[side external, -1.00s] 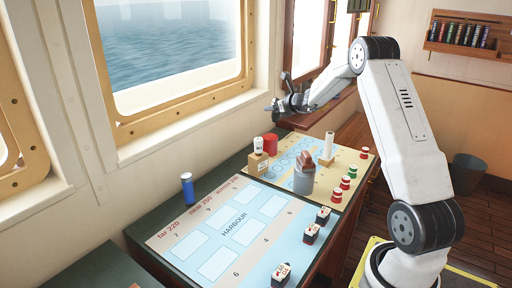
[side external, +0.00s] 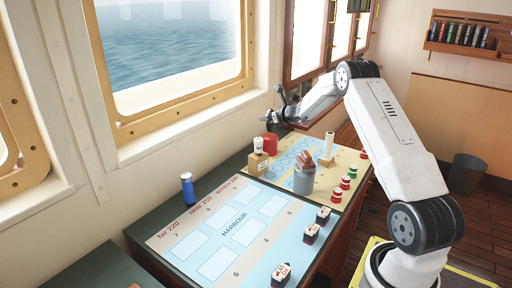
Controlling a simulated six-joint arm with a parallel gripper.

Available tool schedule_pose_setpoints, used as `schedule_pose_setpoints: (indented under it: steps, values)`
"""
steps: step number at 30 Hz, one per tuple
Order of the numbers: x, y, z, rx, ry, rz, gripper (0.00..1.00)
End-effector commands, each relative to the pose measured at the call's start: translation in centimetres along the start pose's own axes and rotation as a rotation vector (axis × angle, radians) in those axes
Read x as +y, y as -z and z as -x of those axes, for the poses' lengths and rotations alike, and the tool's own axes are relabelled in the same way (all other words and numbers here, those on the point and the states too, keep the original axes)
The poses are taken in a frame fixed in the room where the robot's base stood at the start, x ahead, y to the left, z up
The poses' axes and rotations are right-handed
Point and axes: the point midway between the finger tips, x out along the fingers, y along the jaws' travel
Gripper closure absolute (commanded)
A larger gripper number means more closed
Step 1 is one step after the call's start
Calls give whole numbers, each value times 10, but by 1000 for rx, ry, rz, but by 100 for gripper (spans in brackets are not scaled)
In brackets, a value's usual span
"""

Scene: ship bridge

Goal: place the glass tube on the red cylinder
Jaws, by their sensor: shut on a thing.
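The red cylinder (side external: 270,146) stands upright at the back edge of the chart table, close to the window wall. My gripper (side external: 268,119) is above the red cylinder, with a gap between them. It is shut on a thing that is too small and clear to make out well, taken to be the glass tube. No glass tube shows plainly anywhere else. The cylinder's top is in view below my gripper.
A white-topped bottle (side external: 258,146) on a wooden block (side external: 258,165) stands just in front of the red cylinder. A grey cup (side external: 304,180), a white roll (side external: 329,145), a blue bottle (side external: 188,188) and several small red, green and black pieces stand on the table.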

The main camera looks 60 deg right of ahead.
Motion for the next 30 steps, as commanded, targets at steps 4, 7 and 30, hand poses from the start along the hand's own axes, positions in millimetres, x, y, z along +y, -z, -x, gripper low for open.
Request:
schedule_pose_setpoints:
  steps: [4, 7, 30]
  values:
    - [0, 17, -6, 3, 0, -3, 100]
    - [0, 21, -8, 2, 0, 0, 100]
    - [0, 24, -9, 2, 0, -1, 18]
